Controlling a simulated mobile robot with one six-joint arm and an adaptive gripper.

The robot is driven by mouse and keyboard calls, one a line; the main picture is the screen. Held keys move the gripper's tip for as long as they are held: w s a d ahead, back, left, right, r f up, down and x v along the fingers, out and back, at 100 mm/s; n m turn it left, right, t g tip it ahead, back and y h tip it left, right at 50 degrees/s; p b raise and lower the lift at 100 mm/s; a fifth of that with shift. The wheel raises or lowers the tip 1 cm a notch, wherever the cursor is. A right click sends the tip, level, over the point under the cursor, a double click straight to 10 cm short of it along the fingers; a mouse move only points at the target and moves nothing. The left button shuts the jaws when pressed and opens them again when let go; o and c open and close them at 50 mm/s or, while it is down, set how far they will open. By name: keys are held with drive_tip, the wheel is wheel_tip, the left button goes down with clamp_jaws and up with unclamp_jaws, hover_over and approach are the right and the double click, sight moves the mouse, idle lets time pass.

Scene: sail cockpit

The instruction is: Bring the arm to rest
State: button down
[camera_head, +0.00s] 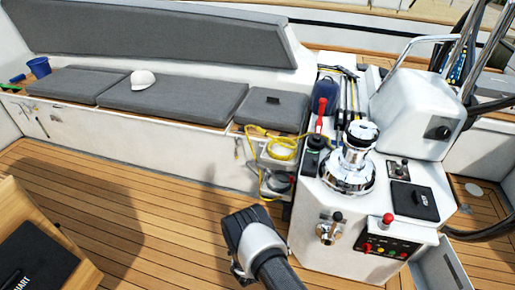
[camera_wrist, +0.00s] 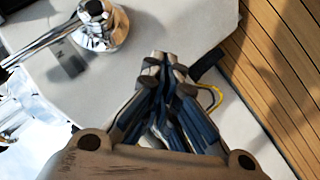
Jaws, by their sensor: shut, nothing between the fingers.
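My arm (camera_head: 262,250) reaches up from the bottom middle of the head view, over the teak floor and in front of the white console. The fingers are not visible in the head view. In the wrist view my gripper (camera_wrist: 163,68) is shut and empty, its two fingertips together. Behind it in that view is the white console surface (camera_wrist: 195,22), with a chrome fitting with a lever (camera_wrist: 97,22) at the upper left. I cannot tell how far the fingertips are from the console.
The white console (camera_head: 320,240) carries a chrome winch (camera_head: 352,160), a control panel (camera_head: 385,247) and a brass valve (camera_head: 329,228). A yellow cable (camera_head: 280,148) hangs at its left. A cushioned bench (camera_head: 175,100) runs along the back. The teak floor (camera_head: 150,215) is clear at left centre.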

drive_tip(key=w+a+r+m+y, duration=0.1)
drive_tip(key=w+a+r+y, duration=0.25)
drive_tip(key=w+r, duration=0.45)
drive_tip(key=w+a+r+y, duration=0.2)
drive_tip(key=w+a+r, duration=0.25)
drive_tip(key=r, duration=0.75)
drive_tip(key=s+a+r+y, duration=0.15)
drive_tip(key=s+r, duration=0.25)
drive_tip(key=r, duration=0.9)
drive_tip(key=s+r+y, duration=0.3)
drive_tip(key=s+r, duration=0.1)
drive_tip(key=r, duration=0.9)
drive_tip(key=s+d+r+n, duration=0.1)
drive_tip(key=s+d+r, duration=0.2)
drive_tip(key=s+r, duration=0.55)
drive_tip(key=s+d+g+h, duration=0.1)
drive_tip(key=s+d, duration=0.4)
drive_tip(key=s, duration=0.7)
drive_tip(key=s+d+g, duration=0.2)
drive_tip(key=s+d, duration=0.3)
drive_tip(key=s, duration=0.7)
drive_tip(key=shift+s+r+m+h, duration=0.15)
drive_tip(key=shift+s+m+h, duration=0.15)
drive_tip(key=shift+m+h, duration=0.1)
